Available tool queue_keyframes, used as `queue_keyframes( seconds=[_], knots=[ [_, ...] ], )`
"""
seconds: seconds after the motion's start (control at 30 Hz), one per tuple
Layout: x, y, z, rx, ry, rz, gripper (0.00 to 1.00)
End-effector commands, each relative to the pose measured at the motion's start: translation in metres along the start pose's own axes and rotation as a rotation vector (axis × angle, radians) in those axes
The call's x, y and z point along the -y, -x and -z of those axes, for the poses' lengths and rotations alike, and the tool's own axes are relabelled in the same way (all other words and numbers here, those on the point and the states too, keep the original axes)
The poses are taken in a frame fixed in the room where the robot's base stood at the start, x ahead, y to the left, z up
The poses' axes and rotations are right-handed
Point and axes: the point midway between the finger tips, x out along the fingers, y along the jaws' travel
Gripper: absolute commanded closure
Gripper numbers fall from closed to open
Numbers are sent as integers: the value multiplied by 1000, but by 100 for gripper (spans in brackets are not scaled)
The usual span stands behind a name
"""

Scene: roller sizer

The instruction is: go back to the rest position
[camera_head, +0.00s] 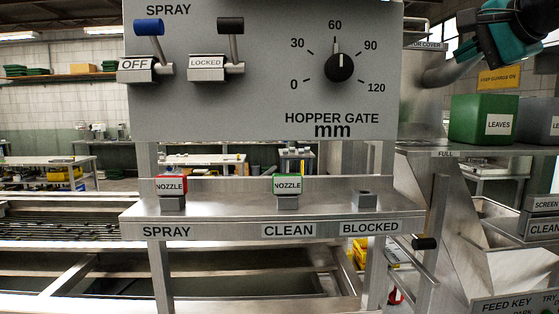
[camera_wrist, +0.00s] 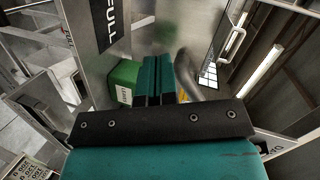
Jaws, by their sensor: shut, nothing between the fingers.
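My gripper (camera_head: 490,50) shows at the top right of the head view, teal and black, raised beside a curved metal pipe (camera_head: 447,73). In the wrist view its two teal fingers (camera_wrist: 153,78) are pressed together with nothing between them. The grey panel (camera_head: 230,110) has a blue-capped lever (camera_head: 149,28) by an OFF plate, a black-capped lever (camera_head: 231,26) by a LOCKED plate, and a black hopper gate knob (camera_head: 341,67) pointing near 60.
A shelf below the panel holds a red nozzle block (camera_head: 171,185) over SPRAY and a green one (camera_head: 288,185) over CLEAN. A green LEAVES bin (camera_head: 478,120) stands below my gripper, beside a grey bin (camera_head: 538,120).

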Motion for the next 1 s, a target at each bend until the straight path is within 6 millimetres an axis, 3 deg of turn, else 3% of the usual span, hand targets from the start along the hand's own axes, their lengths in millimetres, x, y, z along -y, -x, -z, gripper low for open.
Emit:
queue_keyframes(
  seconds=[0.17, 0.3, 0.37, 0.5, 0.6, 0.7, 0.8, 1.0],
  knots=[
    [-63, -18, -69, 172, 195, -132, 100],
    [-136, -16, -150, 405, 448, -242, 100],
    [-169, -8, -184, 520, 567, -277, 100],
    [-246, 26, -255, 808, 841, -315, 100],
    [-295, 59, -292, 1002, 1010, -311, 100],
    [-331, 88, -314, 1157, 1136, -289, 100],
    [-353, 107, -326, 1258, 1213, -270, 100],
    [-363, 118, -336, 1315, 1258, -254, 100]
  ],
)
